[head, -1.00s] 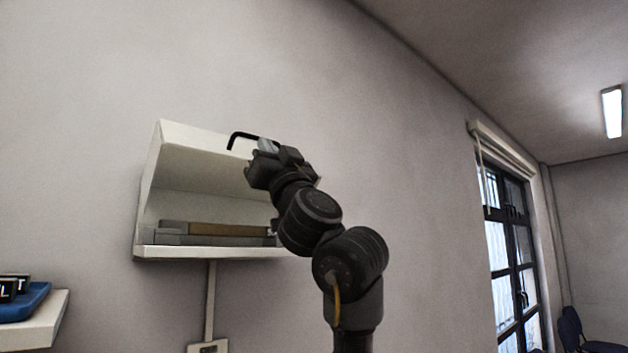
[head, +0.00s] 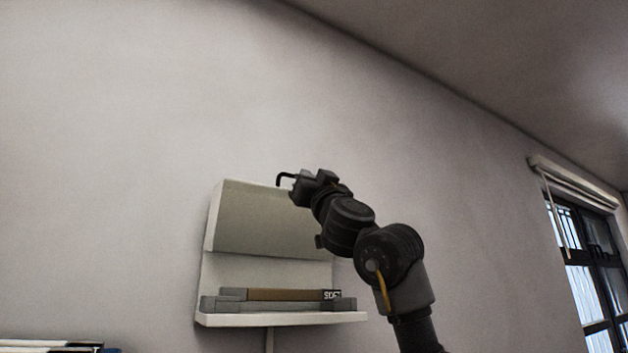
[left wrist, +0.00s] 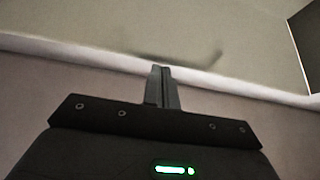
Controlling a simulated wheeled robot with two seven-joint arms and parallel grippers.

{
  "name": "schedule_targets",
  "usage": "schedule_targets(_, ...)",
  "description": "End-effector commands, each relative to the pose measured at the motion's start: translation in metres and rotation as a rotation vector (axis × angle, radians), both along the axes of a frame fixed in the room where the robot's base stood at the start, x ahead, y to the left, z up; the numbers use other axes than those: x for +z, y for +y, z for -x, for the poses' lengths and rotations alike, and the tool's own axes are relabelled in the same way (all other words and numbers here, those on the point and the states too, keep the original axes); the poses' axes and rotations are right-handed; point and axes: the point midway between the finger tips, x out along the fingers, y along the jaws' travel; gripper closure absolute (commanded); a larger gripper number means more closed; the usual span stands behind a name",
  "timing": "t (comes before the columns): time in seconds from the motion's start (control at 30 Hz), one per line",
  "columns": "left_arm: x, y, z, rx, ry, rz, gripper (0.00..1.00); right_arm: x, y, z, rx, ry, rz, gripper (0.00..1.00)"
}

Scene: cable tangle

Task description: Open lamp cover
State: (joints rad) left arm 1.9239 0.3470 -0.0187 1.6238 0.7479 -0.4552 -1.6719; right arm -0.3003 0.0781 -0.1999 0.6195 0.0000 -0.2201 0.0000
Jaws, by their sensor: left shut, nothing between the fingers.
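A blurred dark bar shape shows beyond that edge. My right gripper is not in view.
Grey and brown bars (head: 275,296) lie inside the housing, one with a dark label. A barred window (head: 590,275) is at the right. The wall above the cover is clear.

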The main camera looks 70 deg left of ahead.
Motion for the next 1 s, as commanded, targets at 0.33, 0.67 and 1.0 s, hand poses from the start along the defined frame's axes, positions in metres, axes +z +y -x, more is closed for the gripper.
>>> schedule_targets(0.33,-0.001,0.001,0.0,-0.001,-0.001,0.002,1.0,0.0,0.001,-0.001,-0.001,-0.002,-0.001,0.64)
schedule_targets(0.67,-0.022,-0.039,-0.007,-0.011,-0.001,-0.002,1.0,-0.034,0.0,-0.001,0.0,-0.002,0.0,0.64)
schedule_targets(1.0,-0.048,-0.107,-0.013,-0.011,-0.001,-0.002,1.0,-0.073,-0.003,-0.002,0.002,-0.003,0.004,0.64)
